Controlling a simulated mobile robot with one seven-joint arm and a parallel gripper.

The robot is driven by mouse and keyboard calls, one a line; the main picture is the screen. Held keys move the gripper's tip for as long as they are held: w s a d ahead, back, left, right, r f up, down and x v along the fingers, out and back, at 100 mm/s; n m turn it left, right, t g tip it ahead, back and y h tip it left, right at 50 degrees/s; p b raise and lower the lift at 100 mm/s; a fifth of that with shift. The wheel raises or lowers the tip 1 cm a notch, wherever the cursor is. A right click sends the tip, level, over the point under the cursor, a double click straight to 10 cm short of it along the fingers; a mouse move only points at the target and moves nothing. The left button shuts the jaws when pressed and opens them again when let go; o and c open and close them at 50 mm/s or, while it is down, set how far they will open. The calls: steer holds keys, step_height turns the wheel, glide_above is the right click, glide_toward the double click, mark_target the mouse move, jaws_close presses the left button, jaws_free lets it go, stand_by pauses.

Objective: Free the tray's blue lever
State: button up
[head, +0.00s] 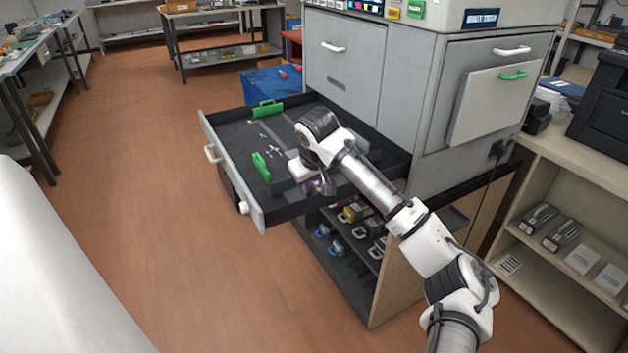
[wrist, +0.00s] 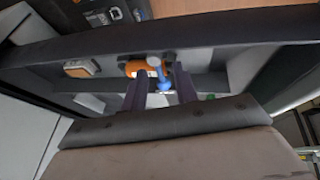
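The grey tray (head: 213,158) is pulled out of the front of the large printer, with green handles and small pieces inside. In the wrist view the blue lever (wrist: 163,83) is a small blue bar with a rounded end, beside an orange part (wrist: 142,68). My gripper (head: 318,188) is over the tray's right part, pointing down. In the wrist view my gripper (wrist: 162,94) has its two dark fingers apart, with the lever showing between them. I cannot tell whether either finger touches it. In the head view my gripper and arm hide the lever.
The printer body (head: 345,75) stands behind the tray. Below is an open shelf with several cartridges (head: 355,212). A light side shelf (head: 535,285) with boxes stands at the right. The floor (head: 190,260) left of the tray is clear.

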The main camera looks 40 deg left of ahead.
jaws_close()
